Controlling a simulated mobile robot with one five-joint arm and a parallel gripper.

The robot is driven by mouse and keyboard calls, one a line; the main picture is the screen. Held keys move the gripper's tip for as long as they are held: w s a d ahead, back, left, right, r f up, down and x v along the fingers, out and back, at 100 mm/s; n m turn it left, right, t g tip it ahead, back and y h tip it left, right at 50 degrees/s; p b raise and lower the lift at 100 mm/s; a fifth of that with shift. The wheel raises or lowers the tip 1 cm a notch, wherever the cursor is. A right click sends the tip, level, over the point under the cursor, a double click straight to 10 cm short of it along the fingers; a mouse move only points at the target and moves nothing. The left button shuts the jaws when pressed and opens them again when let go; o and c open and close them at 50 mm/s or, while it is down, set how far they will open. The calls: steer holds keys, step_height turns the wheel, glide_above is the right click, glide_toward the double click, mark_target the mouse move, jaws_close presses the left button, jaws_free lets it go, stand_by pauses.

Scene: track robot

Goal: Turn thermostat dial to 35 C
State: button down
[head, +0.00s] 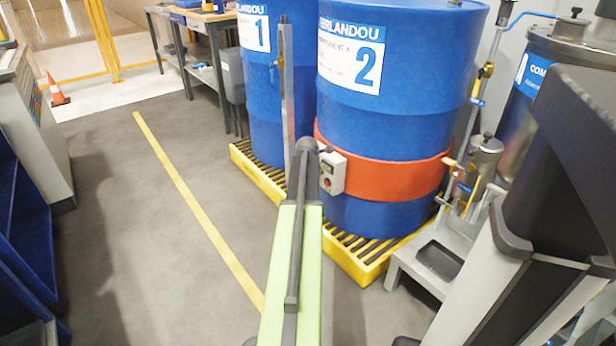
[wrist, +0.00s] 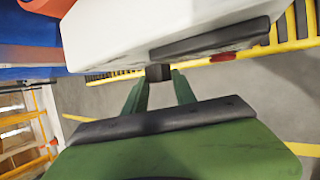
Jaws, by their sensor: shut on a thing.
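The thermostat is a small light-grey box (head: 333,172) on the orange-red band (head: 425,178) around blue drum 2 (head: 400,120). In the wrist view the box (wrist: 130,25) fills the top, close to the camera. My gripper (wrist: 160,80) has two green fingers, shut on a small dark dial (wrist: 158,72) at the box's face. The dial's scale and pointer are not readable. In the head view my arm reaches up to the left side of the box and hides the fingers and the dial. A small red part (wrist: 222,56) shows beside the dark bar on the box.
Blue drum 1 (head: 262,90) stands to the left of drum 2. Both stand on a yellow spill pallet (head: 365,268). Pipework (head: 480,100) and a steel tank (head: 570,60) are at the right. Grey floor (head: 130,240) with a yellow line is clear at the left.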

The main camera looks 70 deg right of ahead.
steer(key=t+h+b, duration=0.1)
steer(key=t+b, duration=0.1)
steer(key=b, duration=0.2)
steer(key=m+t+h+b, duration=0.1)
steer(key=t+h+b, duration=0.1)
steer(key=b, duration=0.2)
steer(key=f+m+t+h+b, duration=0.1)
steer(key=h+b, duration=0.1)
steer(key=b, duration=0.2)
steer(key=shift+s+a+t, duration=0.15)
steer(key=shift+t, duration=0.25)
steer(key=shift+r, duration=0.1)
steer(key=c, duration=1)
jaws_free()
steer(key=shift+s, duration=0.1)
